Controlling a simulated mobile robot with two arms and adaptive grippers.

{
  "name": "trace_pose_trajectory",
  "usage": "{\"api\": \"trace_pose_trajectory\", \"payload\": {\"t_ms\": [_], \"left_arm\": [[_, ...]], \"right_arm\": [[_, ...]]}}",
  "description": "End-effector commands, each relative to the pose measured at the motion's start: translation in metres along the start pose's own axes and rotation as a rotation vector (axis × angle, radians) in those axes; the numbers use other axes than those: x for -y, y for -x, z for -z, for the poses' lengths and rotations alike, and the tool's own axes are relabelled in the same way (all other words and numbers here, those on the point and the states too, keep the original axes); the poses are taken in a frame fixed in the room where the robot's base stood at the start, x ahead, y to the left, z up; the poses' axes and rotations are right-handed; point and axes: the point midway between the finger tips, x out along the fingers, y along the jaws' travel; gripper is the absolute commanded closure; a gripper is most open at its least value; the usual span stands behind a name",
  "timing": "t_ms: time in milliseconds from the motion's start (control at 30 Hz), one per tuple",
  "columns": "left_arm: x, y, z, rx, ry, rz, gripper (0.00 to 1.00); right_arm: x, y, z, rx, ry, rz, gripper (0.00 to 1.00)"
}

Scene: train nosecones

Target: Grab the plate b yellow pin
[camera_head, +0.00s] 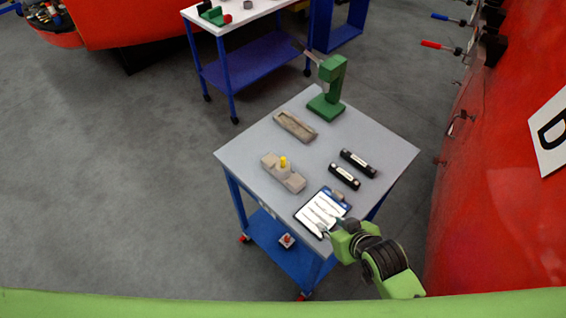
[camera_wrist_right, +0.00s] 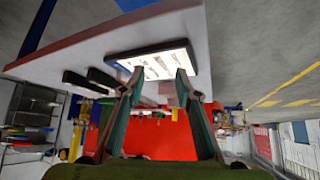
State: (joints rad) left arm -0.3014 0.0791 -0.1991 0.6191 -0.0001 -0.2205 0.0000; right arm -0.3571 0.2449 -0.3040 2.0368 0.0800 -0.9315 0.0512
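A yellow pin (camera_head: 283,161) stands upright in a beige block (camera_head: 290,181) on the left part of the grey table (camera_head: 375,134). My right gripper (camera_head: 336,226) is at the table's front corner, by the clipboard, to the lower right of the pin and apart from it. In the right wrist view its two fingers (camera_wrist_right: 159,82) are spread with nothing between them, and the clipboard shows beyond. My left gripper is not in view.
A clipboard with paper (camera_head: 320,211), two black bars (camera_head: 344,176) (camera_head: 358,163), a beige tray (camera_head: 295,126) and a green stand (camera_head: 328,100) are on the table. A red wall (camera_head: 500,200) with a lettered sign (camera_head: 550,132) rises at right. Grey floor (camera_head: 110,190) is clear at left.

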Motion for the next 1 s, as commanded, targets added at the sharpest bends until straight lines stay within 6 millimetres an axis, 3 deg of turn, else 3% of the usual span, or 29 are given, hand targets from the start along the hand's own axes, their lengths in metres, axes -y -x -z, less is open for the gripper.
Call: {"api": "trace_pose_trajectory", "payload": {"t_ms": [200, 367, 567, 1000], "left_arm": [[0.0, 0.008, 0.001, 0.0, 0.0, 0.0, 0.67], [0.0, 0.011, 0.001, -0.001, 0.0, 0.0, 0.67], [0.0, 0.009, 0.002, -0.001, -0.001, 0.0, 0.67], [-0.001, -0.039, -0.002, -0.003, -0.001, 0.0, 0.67]], "right_arm": [[0.018, -0.018, 0.075, -0.254, 0.078, 0.081, 0.7], [0.028, -0.02, 0.116, -0.412, 0.116, 0.143, 0.7], [0.033, -0.023, 0.133, -0.486, 0.128, 0.173, 0.7], [0.046, -0.085, 0.162, -0.49, 0.128, 0.174, 0.7]]}}
